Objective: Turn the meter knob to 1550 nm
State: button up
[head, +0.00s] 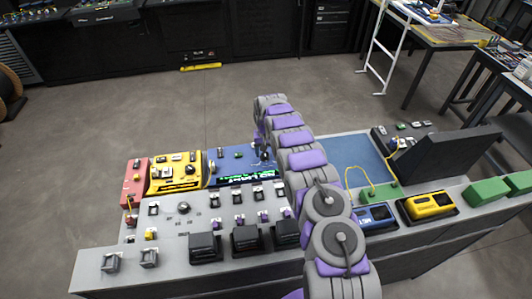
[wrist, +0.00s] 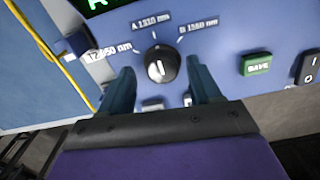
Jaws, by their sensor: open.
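The black round meter knob (wrist: 161,62) shows in the wrist view on a blue panel. Printed labels fan out above it: a partly covered one at left, "A 1310 nm" (wrist: 151,22) at the top and "B 1550 nm" (wrist: 198,27) at upper right. Its white mark stands nearly upright, roughly toward the 1310 label. My gripper (wrist: 160,70) is open, with one dark finger at each side of the knob's lower part. Gaps show between fingers and knob; contact is not visible. In the head view the blue meter (head: 228,166) with a green display is partly hidden by my arm.
A green SAVE button (wrist: 256,65) and a black rocker switch (wrist: 309,67) lie right of the knob. A yellow cable (wrist: 45,45) runs at left. A yellow device (head: 176,171) stands left of the meter, and a grey panel with several black blocks (head: 205,247) lies in front.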

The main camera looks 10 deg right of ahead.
jog(key=shift+a+f, duration=0.3)
jog(key=shift+a, duration=0.05)
jog(key=shift+d, duration=0.3)
jog(key=c, duration=0.4)
jog(key=shift+a, duration=0.15)
jog(key=c, duration=0.6)
jog(key=shift+c, duration=0.2)
jog(key=shift+m, duration=0.5)
jog(key=m, duration=0.4)
jog(key=shift+m+p, duration=0.3)
jog(key=shift+p, duration=0.1)
jog(key=shift+m, duration=2.2)
jog(key=shift+p, duration=0.3)
